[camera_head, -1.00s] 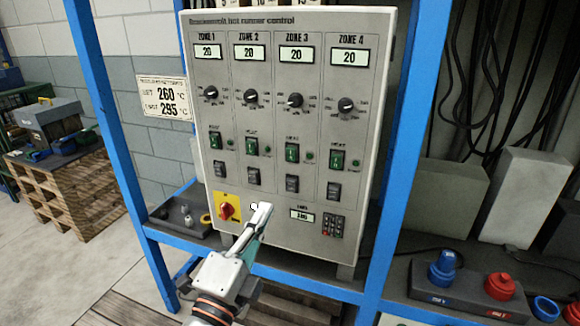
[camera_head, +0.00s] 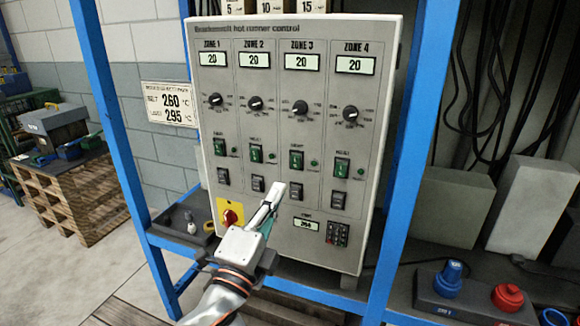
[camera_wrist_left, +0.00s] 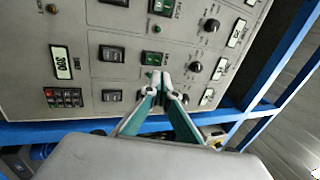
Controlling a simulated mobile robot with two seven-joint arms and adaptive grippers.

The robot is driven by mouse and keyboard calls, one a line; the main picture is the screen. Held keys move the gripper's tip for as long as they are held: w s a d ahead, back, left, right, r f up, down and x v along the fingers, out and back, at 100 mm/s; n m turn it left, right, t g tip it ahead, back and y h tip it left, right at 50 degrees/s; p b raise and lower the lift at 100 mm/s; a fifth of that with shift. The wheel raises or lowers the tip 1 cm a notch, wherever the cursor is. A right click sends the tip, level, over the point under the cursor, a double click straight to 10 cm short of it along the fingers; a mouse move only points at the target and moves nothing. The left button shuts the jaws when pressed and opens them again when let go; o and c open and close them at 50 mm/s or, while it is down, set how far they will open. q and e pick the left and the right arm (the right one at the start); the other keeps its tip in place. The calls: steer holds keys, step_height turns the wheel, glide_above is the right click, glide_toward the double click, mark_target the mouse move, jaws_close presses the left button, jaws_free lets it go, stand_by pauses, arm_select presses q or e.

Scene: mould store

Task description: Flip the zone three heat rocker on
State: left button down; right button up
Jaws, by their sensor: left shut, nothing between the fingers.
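The grey hot runner control panel (camera_head: 322,252) stands upright with columns marked ZONE 1 to ZONE 4. The zone three column has a green rocker (camera_head: 296,160) and a black rocker (camera_head: 297,191) below it; their small labels are blurred and I cannot tell their positions. In the left wrist view, turned sideways, the zone three green rocker (camera_wrist_left: 153,57) shows just past the fingertips. My left gripper (camera_head: 278,190) is shut and empty, its tip in front of the panel between the zone two and zone three black rockers. Contact cannot be told. My right gripper is out of view.
Similar rockers (camera_head: 341,167) sit close by in zone four. A red rotary switch (camera_head: 230,216) on yellow is beside my left wrist. Blue rack posts (camera_head: 398,165) flank the panel. A keypad (camera_head: 338,234) is at its lower right.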

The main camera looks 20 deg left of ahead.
mark_target(295, 157)
arm_select(q)
steer(key=x, duration=0.7)
steer(key=shift+f, duration=0.1)
steer(key=shift+w, duration=0.5)
steer(key=shift+w+r, duration=0.1)
steer(key=shift+r, duration=0.1)
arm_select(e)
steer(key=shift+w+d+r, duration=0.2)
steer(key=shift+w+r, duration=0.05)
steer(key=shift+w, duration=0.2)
